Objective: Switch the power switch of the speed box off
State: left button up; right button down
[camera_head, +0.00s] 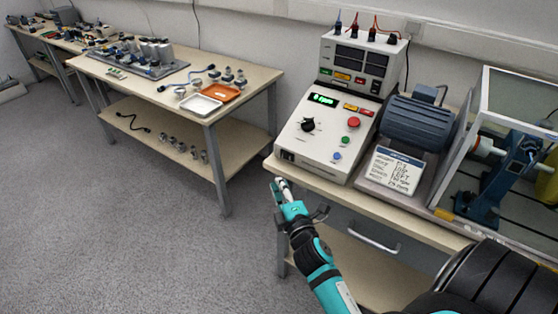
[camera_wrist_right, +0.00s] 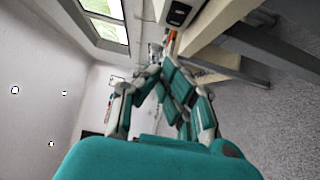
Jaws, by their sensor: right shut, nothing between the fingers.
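The speed box (camera_head: 313,155) is a cream console with a sloped face at the left end of the right-hand table. Its green display (camera_head: 323,99) appears to read 0 rpm. The black power switch (camera_head: 288,156) is low on its front, at the left corner; its rocker position is too small to tell. In the wrist view the switch (camera_wrist_right: 177,13) shows at the top. My right gripper (camera_head: 280,184) is shut and empty, just in front of and below the switch, apart from it. It also shows in the wrist view (camera_wrist_right: 153,70). My left gripper is not in view.
The table edge (camera_head: 310,184) runs close beside my right gripper, with a drawer handle (camera_head: 374,237) below. A blue motor (camera_head: 417,122) and a written card (camera_head: 397,171) are right of the box. A second table (camera_head: 257,85) stands left, with open floor between.

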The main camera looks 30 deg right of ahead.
aim_at(286, 156)
jog(key=w+d, duration=0.1)
jog(key=w, duration=0.1)
jog(key=w+d, duration=0.2)
jog(key=w, duration=0.1)
jog(key=w+d+p, duration=0.1)
jog(key=w+d, duration=0.1)
jog(key=w, duration=0.1)
jog(key=shift+w+d, duration=0.15)
jog(key=shift+w, duration=0.1)
jog(key=shift+w+d+f+m+h+b, duration=0.15)
jog(key=shift+m+h+b, duration=0.15)
jog(key=shift+b, duration=0.3)
